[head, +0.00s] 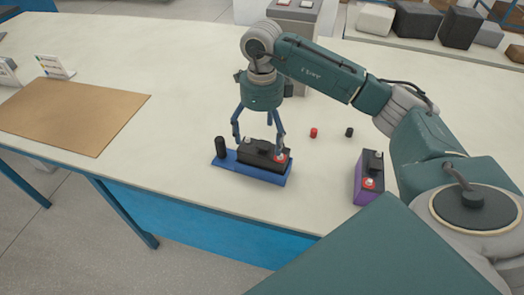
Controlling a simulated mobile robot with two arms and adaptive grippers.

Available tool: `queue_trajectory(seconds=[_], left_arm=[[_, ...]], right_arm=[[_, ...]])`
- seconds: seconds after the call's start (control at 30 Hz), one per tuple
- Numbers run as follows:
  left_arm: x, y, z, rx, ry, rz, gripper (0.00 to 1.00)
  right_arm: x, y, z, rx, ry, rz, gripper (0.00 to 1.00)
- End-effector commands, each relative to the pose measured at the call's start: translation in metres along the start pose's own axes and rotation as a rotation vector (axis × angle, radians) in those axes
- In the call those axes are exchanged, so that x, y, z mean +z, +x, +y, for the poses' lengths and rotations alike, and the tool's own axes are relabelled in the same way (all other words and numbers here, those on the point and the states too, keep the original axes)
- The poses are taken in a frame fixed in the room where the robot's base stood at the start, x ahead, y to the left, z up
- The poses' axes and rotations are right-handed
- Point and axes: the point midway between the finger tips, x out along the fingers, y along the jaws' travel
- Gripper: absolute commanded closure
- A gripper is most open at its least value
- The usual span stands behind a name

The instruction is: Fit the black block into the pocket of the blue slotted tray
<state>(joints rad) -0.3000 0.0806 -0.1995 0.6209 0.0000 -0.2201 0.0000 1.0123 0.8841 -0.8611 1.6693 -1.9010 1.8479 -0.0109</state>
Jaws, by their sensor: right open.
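The blue slotted tray (275,176) lies near the front edge of the table. The black block (255,154), with a red-ringed terminal and a pale terminal on top, sits at the tray, its lower part hidden by the tray's front wall. I cannot tell whether it is fully seated. A black cylinder (220,146) stands at the tray's left end. My right gripper (260,144) is open, pointing down over the block, with its fingers around it. My left gripper is not in view.
A purple and black block (369,178) stands to the right near the front edge. A small red cap (313,132) and a small black cap (349,132) lie behind it. A brown mat (75,115) lies at left. Several dark and grey blocks (415,21) stand at the back right.

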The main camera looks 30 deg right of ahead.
Motion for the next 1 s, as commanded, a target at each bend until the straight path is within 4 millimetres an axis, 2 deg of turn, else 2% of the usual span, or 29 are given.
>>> queue_trajectory(seconds=[0.1,0.3,0.87,1.0], left_arm=[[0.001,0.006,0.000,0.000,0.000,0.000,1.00],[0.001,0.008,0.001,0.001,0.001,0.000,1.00],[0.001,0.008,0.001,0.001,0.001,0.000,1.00],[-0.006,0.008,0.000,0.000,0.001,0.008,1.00]], right_arm=[[0.001,-0.018,0.000,-0.002,0.000,-0.003,0.11],[0.000,-0.031,0.000,0.000,0.001,0.000,0.11],[0.000,-0.032,0.000,0.000,0.000,0.000,0.11],[0.000,-0.032,0.000,0.000,0.000,0.001,0.11]])
